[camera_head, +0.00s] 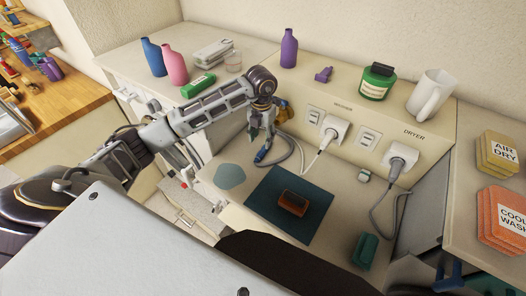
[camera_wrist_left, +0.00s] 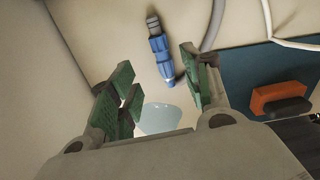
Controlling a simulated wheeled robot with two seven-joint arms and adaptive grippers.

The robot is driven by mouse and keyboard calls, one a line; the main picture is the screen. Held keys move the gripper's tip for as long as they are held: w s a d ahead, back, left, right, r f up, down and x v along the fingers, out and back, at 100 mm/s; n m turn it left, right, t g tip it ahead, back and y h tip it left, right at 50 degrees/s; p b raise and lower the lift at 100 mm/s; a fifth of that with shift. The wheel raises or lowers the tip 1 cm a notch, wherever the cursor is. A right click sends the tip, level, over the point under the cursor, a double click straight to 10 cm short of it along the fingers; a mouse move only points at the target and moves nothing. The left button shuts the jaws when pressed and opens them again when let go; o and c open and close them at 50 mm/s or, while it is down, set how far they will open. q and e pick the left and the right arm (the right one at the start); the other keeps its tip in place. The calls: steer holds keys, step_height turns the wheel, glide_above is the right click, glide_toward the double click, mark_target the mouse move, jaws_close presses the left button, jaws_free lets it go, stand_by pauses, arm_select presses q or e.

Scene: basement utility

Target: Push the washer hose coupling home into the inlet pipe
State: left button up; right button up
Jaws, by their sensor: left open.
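The blue hose coupling (camera_head: 262,156) lies on the counter, close to the end of a grey hose (camera_head: 291,143). In the left wrist view the coupling (camera_wrist_left: 160,58) shows a grey end and lies just beyond the fingertips, in line with the gap between them. My left gripper (camera_head: 262,133) is open and empty, pointing down above the coupling. Its green-padded fingers also show in the left wrist view (camera_wrist_left: 156,72). A brassy fitting (camera_head: 283,111) shows partly behind the gripper; I cannot tell if it is the inlet pipe. My right gripper is not in view.
A dark teal mat (camera_head: 262,202) holds an orange-and-black block (camera_head: 293,202). White plugs (camera_head: 333,130) with cords sit on the panel to the right. Bottles, including a pink one (camera_head: 174,64), stand on the back-left surface.

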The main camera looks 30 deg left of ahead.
mark_target(263, 149)
arm_select(q)
steer(key=shift+f, duration=0.4)
steer(key=shift+d+f, duration=0.1)
steer(key=shift+f, duration=0.35)
steer(key=shift+w+d+f+p, duration=0.15)
steer(key=shift+f+p, duration=0.45)
steer(key=shift+f, duration=1.55)
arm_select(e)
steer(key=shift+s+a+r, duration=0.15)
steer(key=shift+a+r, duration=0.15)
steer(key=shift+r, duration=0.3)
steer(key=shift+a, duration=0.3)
arm_select(q)
steer(key=shift+c, duration=0.9)
jaws_close()
steer(key=shift+r, duration=0.2)
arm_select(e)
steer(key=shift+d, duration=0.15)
